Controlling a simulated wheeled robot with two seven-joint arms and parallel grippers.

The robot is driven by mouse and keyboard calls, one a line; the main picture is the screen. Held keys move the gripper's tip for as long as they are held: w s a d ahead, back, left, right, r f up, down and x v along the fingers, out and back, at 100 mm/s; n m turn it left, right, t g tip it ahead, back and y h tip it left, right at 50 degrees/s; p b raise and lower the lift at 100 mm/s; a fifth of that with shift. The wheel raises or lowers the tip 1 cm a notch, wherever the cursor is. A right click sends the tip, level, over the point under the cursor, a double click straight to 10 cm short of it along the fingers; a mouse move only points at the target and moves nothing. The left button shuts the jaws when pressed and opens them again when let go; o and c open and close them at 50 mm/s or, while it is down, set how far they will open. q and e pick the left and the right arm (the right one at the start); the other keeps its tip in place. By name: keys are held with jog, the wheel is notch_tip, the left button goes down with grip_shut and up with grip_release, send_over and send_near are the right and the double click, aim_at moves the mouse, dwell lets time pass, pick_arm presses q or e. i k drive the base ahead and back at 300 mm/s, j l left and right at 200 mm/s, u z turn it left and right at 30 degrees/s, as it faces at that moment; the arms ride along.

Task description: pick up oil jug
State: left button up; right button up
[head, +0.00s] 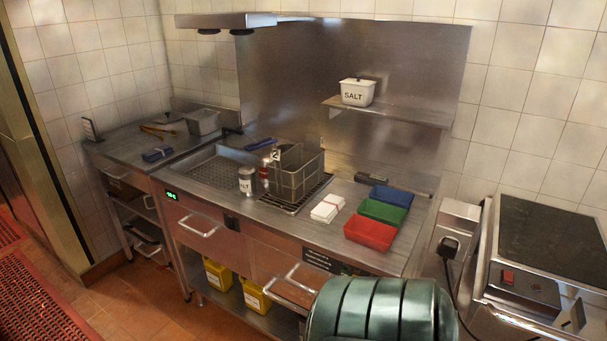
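Two yellow jugs stand on the low shelf under the counter, and they look like oil jugs. One yellow jug (218,274) is further left, and the other yellow jug (255,296) is nearer, to its right. The counter above hides their tops in part, and I cannot read their labels. Neither of my grippers is in the head view, so nothing shows of their state or of their place relative to the jugs.
The counter with handled drawers (285,265) overhangs the shelf. On top are a fryer basket (297,182), a salt shaker (246,181), and blue, green and red trays (370,233). A flat-top appliance (550,240) stands right. The tiled floor (135,300) at front left is clear.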

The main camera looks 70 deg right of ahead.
aim_at(254, 298)
jog(key=z, duration=2)
jog(key=i+j+z, duration=0.1)
jog(key=z, duration=0.25)
jog(key=j+z, duration=0.2)
jog(key=z, duration=0.2)
jog(key=j+z, duration=0.2)
jog(key=z, duration=0.15)
jog(key=j+z, duration=0.25)
jog(key=j, duration=0.4)
jog(key=j+z, duration=0.25)
jog(key=j, duration=0.4)
jog(key=k+j+z, duration=0.1)
jog(key=j+z, duration=0.15)
jog(key=j, duration=0.4)
jog(key=k+j, duration=0.1)
jog(key=j, duration=0.8)
jog(key=k+j, duration=0.15)
jog(key=j, duration=0.3)
jog(key=k+j, duration=0.1)
jog(key=j, duration=0.35)
jog(key=i, duration=0.3)
